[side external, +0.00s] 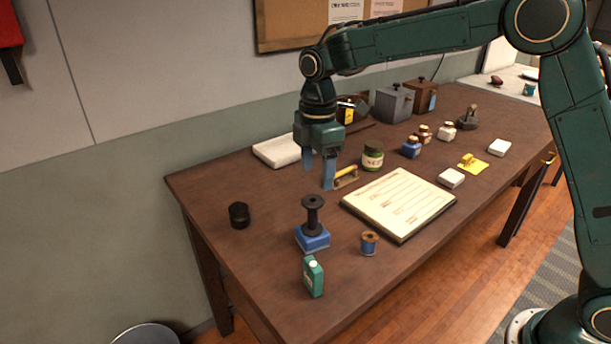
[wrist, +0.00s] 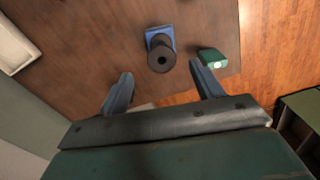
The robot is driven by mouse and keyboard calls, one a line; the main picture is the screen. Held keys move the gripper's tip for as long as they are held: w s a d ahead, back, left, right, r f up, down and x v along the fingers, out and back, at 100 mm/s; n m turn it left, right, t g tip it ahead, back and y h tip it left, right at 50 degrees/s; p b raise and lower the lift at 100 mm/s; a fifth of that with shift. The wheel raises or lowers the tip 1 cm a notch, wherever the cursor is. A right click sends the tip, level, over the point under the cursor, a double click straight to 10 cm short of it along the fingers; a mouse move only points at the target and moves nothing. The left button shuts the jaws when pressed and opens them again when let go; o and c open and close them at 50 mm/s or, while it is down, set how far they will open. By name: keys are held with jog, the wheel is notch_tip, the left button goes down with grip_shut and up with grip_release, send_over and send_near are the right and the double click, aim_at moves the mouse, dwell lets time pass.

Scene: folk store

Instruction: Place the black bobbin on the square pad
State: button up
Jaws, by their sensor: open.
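The black bobbin (side external: 312,214) stands upright on the blue square pad (side external: 312,243) near the table's front left. The bobbin (wrist: 161,55) and part of the blue pad (wrist: 155,34) also show in the wrist view, where the bobbin's top hides some of the pad. My gripper (side external: 318,177) is open and empty, pointing down. It is above and behind the bobbin in the side view, apart from it. In the wrist view, the bobbin's top appears between the two fingertips of my gripper (wrist: 160,68).
A green bottle (side external: 313,277) and a blue thread spool (side external: 369,243) stand near the pad. A black cylinder (side external: 239,215) is to the left. A clipboard (side external: 399,204), brass handle (side external: 346,177) and labelled jar (side external: 372,156) are to the right. Bare tabletop lies left of the pad.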

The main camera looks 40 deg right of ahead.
dwell(0.4)
jog(key=s+d+r+m+t, duration=0.1)
jog(key=s+d+r+m, duration=0.3)
jog(key=s, duration=0.3)
jog(key=s+d+r+m+t, duration=0.2)
jog(key=s+r+m, duration=0.1)
jog(key=s+r, duration=0.35)
jog(key=s+d+f+m+t, duration=0.1)
jog(key=s+m, duration=0.3)
jog(key=s, duration=0.4)
jog(key=s+d+f+m+t, duration=0.1)
jog(key=s+d+m, duration=0.2)
jog(key=s, duration=0.6)
jog(key=shift+s+f+m+t, duration=0.25)
jog(key=shift+m+t, duration=0.05)
jog(key=shift+m, duration=0.6)
